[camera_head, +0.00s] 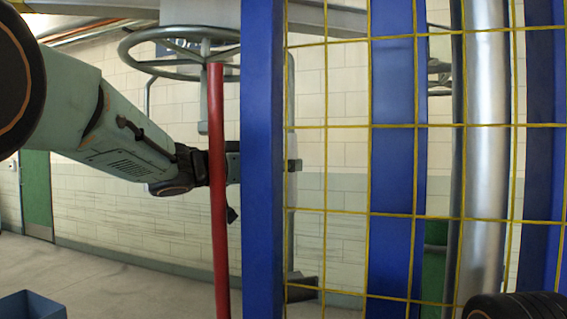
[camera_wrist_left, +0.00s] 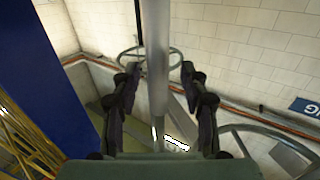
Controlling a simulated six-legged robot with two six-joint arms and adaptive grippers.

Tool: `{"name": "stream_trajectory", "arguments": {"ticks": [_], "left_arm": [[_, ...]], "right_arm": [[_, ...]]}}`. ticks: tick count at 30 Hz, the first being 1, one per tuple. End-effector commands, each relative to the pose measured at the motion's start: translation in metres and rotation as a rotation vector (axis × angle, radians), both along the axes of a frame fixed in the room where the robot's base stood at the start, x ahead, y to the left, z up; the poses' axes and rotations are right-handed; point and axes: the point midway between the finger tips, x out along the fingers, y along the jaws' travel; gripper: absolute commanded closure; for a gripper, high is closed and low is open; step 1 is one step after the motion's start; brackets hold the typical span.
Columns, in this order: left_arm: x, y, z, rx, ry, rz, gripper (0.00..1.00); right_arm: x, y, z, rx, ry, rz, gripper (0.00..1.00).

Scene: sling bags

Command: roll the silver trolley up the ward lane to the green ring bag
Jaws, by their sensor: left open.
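My left gripper (camera_head: 232,168) reaches in from the left in the head view, partly hidden behind a red pole and a blue post. In the left wrist view its two dark fingers (camera_wrist_left: 160,74) are spread open, with a grey upright pole (camera_wrist_left: 157,60) showing between them. I cannot tell whether the fingers touch that pole. I cannot make out a silver trolley or a green ring bag for certain in either view. My right gripper is not in view.
A red pole (camera_head: 217,190), a blue post (camera_head: 262,160) and a yellow wire grid (camera_head: 345,125) stand close in front. A grey ringed wheel (camera_head: 130,42) hangs at top left. A blue box (camera_head: 32,305) sits at lower left. Bare floor (camera_head: 120,280) shows along the tiled wall.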

Motion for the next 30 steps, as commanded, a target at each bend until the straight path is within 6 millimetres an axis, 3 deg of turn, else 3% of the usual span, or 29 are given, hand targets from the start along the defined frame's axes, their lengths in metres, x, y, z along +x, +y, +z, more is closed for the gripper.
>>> {"name": "stream_trajectory", "arguments": {"ticks": [11,26,30], "left_arm": [[0.0029,-0.0058,-0.0004,-0.001,0.001,0.002,0.56],[0.0027,-0.0057,0.0000,-0.001,-0.001,0.001,0.99],[0.0027,-0.0055,0.0000,-0.001,-0.001,0.001,1.00]], "right_arm": [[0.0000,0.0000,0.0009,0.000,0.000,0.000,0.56],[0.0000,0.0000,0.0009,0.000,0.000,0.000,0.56],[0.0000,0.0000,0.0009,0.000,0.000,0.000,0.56]]}}
